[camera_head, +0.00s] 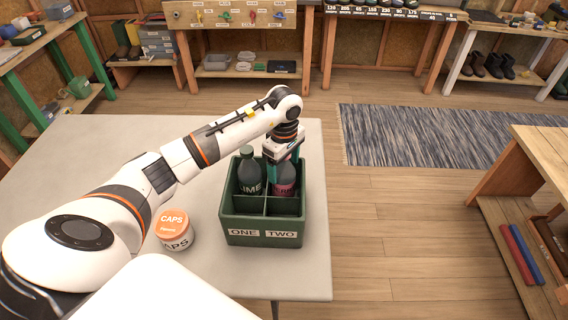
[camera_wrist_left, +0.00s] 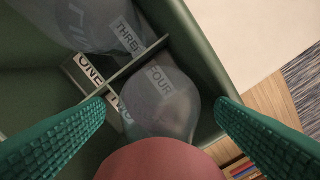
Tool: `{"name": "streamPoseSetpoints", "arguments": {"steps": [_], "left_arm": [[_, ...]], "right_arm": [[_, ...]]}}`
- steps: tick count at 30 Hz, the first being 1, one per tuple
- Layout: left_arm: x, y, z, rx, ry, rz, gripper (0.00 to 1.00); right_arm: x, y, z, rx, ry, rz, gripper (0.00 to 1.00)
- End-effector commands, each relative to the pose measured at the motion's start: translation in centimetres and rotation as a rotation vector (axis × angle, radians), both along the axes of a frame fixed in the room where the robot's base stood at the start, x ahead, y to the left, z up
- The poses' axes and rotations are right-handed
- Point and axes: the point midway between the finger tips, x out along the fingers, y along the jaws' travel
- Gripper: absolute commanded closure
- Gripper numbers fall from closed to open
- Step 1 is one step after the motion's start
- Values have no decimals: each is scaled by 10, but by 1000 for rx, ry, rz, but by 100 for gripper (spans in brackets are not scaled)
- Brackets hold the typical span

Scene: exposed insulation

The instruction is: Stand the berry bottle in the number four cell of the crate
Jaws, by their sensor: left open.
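The green crate (camera_head: 262,207) stands on the pale table, with ONE and TWO labels on its front. The dark berry bottle (camera_head: 285,188), with a pink label, stands upright in the back right cell. In the left wrist view its reddish cap (camera_wrist_left: 160,162) is at the bottom, beside the FOUR label (camera_wrist_left: 160,79). My left gripper (camera_head: 284,153) is over this bottle, open, hiding its top in the head view. In the wrist view its teal fingers (camera_wrist_left: 160,112) are apart on either side of the bottle. My right gripper is not in view.
The lime bottle (camera_head: 250,175) stands in the back left cell, close beside my left gripper. The two front cells look empty. A CAPS jar (camera_head: 174,230) with an orange lid stands left of the crate. The table's right edge is near the crate.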

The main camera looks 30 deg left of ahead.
Motion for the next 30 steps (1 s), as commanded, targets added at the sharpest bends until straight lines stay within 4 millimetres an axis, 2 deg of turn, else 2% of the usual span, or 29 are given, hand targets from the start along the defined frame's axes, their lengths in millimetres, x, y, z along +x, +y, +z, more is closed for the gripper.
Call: {"name": "streamPoseSetpoints", "arguments": {"steps": [5,8,18,21,25,30], "left_arm": [[0,0,5,0,0,0,21],[1,0,16,1,-4,0,21],[1,0,88,2,-5,-1,21],[1,0,104,2,-3,0,21],[0,0,117,1,-1,0,21],[0,0,122,0,1,0,21]], "right_arm": [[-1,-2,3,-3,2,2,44],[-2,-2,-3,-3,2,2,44],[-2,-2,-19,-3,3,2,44],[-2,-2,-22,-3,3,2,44],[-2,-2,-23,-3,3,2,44],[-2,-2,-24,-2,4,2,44]]}}
